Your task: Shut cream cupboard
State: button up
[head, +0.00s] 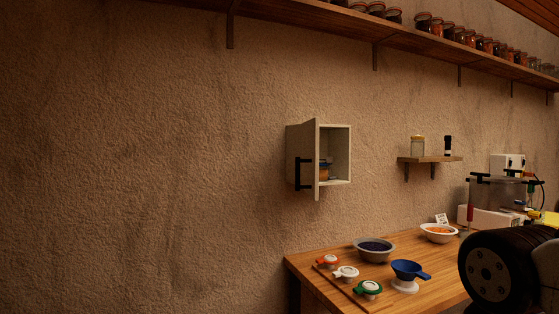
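The cream cupboard (341,156) hangs on the wall near the middle of the head view. Its door (301,160) stands open, swung out to the left on the cupboard's left side. The door carries a black bar handle (304,174). Inside, a small jar (323,170) with orange-brown contents shows partly behind the door's edge. My gripper is not in view. A large dark rounded part at the lower right looks like a link of my arm, well apart from the cupboard.
A small shelf (430,159) holds a jar to the cupboard's right. Wall left of the door is bare.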

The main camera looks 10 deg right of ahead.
aim_at(309, 161)
jog(key=i, duration=0.95)
